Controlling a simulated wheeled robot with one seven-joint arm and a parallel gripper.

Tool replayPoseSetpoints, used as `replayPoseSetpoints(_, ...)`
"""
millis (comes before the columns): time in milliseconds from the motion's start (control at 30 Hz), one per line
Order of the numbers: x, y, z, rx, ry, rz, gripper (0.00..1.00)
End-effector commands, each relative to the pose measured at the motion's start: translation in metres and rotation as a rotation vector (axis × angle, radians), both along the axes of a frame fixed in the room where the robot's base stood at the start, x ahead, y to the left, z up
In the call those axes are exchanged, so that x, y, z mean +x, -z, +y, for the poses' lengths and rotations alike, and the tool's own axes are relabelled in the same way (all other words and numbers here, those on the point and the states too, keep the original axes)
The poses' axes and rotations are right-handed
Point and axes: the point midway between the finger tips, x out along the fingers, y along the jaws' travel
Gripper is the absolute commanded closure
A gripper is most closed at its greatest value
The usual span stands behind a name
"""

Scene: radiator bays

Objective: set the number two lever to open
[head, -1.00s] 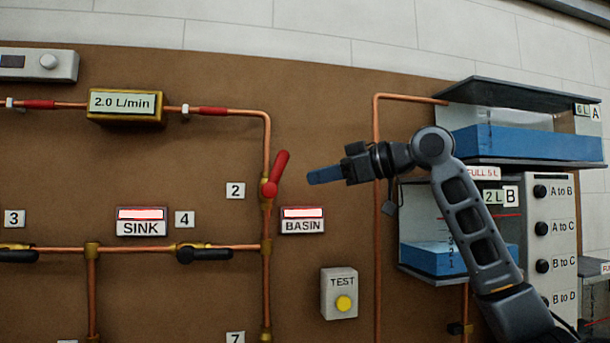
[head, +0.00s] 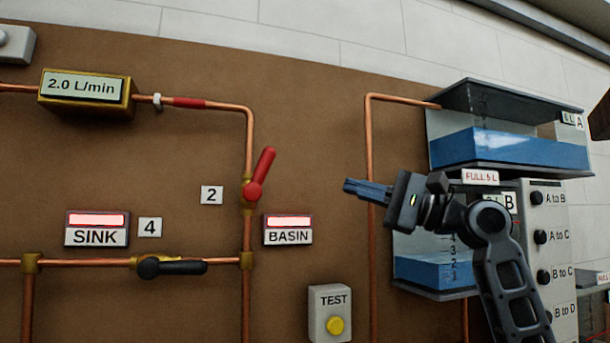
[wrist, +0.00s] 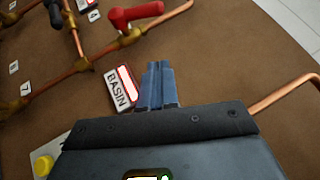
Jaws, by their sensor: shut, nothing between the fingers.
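The number two lever (head: 261,174) is red and sits on the vertical copper pipe beside the "2" label (head: 212,195). Its handle tilts up and slightly right, close to the line of the pipe. In the wrist view the red lever (wrist: 136,14) is at the top, beyond my fingertips. My gripper (head: 347,186) is shut and empty, to the right of the lever and apart from it, in front of the right vertical pipe. In the wrist view its blue fingers (wrist: 157,66) are together, next to the BASIN sign.
The lit BASIN sign (head: 288,230) is just below right of the lever. The lit SINK sign (head: 97,228) and black lever 4 (head: 172,267) are lower left. A TEST box (head: 330,313) is below. Tank A (head: 510,145) is at right. Bare brown board lies between lever and gripper.

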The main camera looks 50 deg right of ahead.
Motion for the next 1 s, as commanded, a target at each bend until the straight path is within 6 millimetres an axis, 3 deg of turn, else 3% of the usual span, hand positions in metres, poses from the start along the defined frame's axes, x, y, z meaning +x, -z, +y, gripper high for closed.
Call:
replayPoseSetpoints(167,0.017,-0.007,0.007,0.001,-0.003,0.002,1.00)
replayPoseSetpoints(600,0.092,-0.034,0.034,-0.001,-0.002,0.002,1.00)
replayPoseSetpoints(800,0.099,-0.043,0.058,-0.001,-0.001,0.001,1.00)
replayPoseSetpoints(1000,0.102,-0.045,0.067,0.000,-0.001,0.002,1.00)
